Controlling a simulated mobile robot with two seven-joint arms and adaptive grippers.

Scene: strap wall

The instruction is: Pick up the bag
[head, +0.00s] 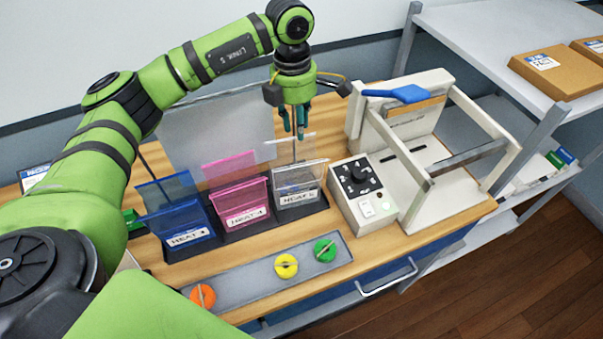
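Three flat bags stand in a dark rack on the wooden bench in the head view: a blue bag (178,212), a pink bag (238,193) and a clear bag (296,178). Each slot has a white label in front. My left gripper (296,132) points down over the clear bag, with its fingertips at the bag's top edge. The fingers look close together, and I cannot tell whether they touch the bag or how wide they are apart. My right gripper is not in view.
A cream sealing machine (420,165) with a blue handle and a dial box (358,190) stands right of the rack. A grey tray (235,285) in front holds orange, yellow and green round pieces. A clear panel (215,130) stands behind the rack. Shelves stand right.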

